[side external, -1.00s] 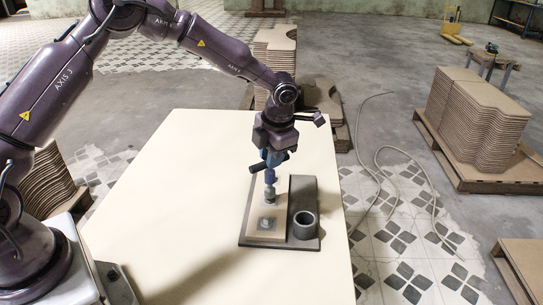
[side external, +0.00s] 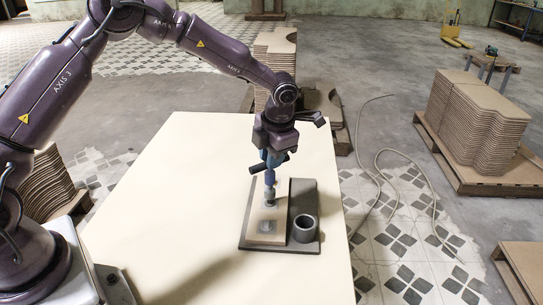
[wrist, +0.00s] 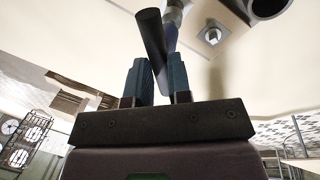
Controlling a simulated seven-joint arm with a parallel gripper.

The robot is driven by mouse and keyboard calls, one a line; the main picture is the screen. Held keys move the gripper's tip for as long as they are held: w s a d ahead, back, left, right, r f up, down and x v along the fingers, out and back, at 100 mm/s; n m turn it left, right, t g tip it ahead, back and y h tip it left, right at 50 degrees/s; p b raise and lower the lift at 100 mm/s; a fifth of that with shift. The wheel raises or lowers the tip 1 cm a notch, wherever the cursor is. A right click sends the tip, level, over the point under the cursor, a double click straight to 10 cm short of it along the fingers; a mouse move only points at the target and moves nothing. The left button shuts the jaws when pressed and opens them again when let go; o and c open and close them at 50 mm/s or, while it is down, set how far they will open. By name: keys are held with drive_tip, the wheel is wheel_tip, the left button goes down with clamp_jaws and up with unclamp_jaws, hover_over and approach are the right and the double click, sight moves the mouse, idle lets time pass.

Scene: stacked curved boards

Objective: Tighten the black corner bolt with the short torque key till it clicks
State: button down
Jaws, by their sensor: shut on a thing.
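My gripper (side external: 272,158) is shut on the short torque key, with its blue fingers pointing down. The key's dark crossbar handle (wrist: 152,38) stands out between the fingers in the wrist view. Its blue shaft (side external: 270,178) runs down, near upright, to a grey socket end over the far part of a light panel (side external: 254,235). The bolt under that end is hidden, so I cannot tell whether the socket is seated. Another bolt, grey on a square plate (side external: 266,227), sits at the panel's near part and shows in the wrist view (wrist: 211,36). I cannot pick out a black bolt.
The panel lies on a dark base (side external: 302,191) with a grey round cup (side external: 305,227) at right. The cream table (side external: 170,205) is clear to the left. Stacked curved boards (side external: 478,120) stand on a pallet at right. A loose cable (side external: 408,160) lies on the floor.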

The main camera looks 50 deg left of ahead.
drive_tip(key=shift+r, duration=0.25)
drive_tip(key=shift+r, duration=2.5)
